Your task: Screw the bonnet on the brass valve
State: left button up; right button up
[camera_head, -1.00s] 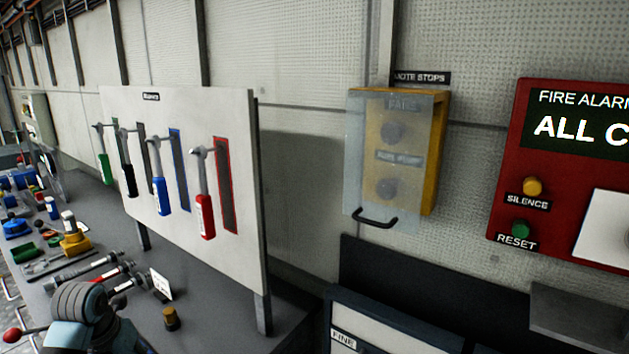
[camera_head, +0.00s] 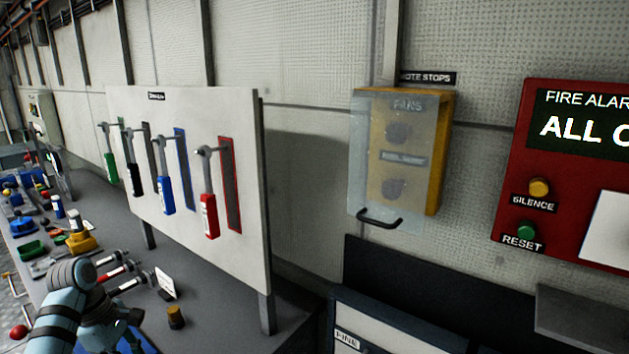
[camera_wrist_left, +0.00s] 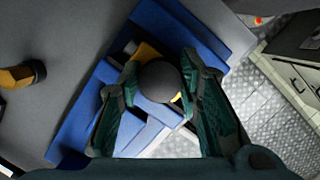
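In the left wrist view, my left gripper (camera_wrist_left: 160,80) has its two dark green fingers on either side of a dark round knob (camera_wrist_left: 158,82), with no clear gap showing. Brass-yellow metal (camera_wrist_left: 148,52) shows beneath the knob, over a blue piece (camera_wrist_left: 82,118) on the grey bench. How the knob and the brass part join is hidden. In the head view, my teal left arm enters at lower left, and its fingers are mostly out of sight. A small brass piece with a dark top (camera_head: 176,317) stands apart on the bench; it also shows in the wrist view (camera_wrist_left: 20,75). My right gripper is not in view.
A small white card (camera_head: 165,283), tools and colored parts (camera_head: 80,238) lie near my arm. A yellow stop box (camera_head: 440,150) and red alarm panel (camera_head: 515,170) are on the wall.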

pick_arm(q)
jog(key=o, duration=0.3)
